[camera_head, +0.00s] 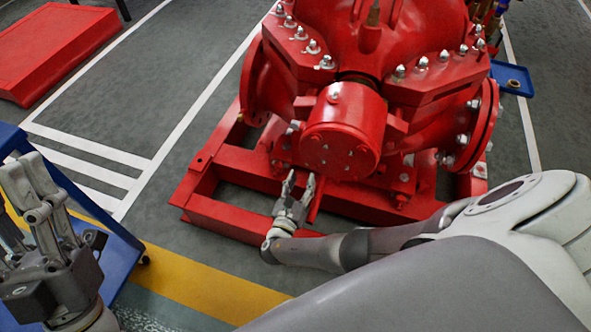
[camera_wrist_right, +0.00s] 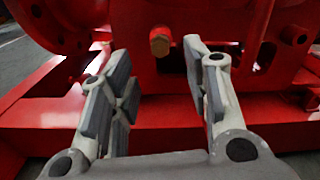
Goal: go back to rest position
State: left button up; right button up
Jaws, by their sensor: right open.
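My right gripper (camera_head: 299,186) is open and empty at the front of the red pump (camera_head: 372,40), just below its round front housing (camera_head: 342,135). In the right wrist view my right gripper's two fingers (camera_wrist_right: 165,85) stand apart, with a brass plug (camera_wrist_right: 160,41) on the red pump body showing beyond the gap between them. I cannot tell whether the fingers touch the pump or its frame. My left gripper (camera_head: 38,180) is at the left edge of the head view, raised near a blue surface. Its fingertips are close to the edge, and its opening is hard to judge.
The red base frame (camera_head: 225,217) lies under the pump, close to my right gripper. A blue cart (camera_head: 120,250) stands at the left beside my left gripper. A red slab (camera_head: 55,45) lies at the upper left. Grey floor (camera_head: 165,105) between is clear.

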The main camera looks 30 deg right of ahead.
jog(key=v, duration=0.5)
jog(key=shift+s+a, duration=0.1)
jog(key=shift+a, duration=0.05)
jog(key=shift+f, duration=0.1)
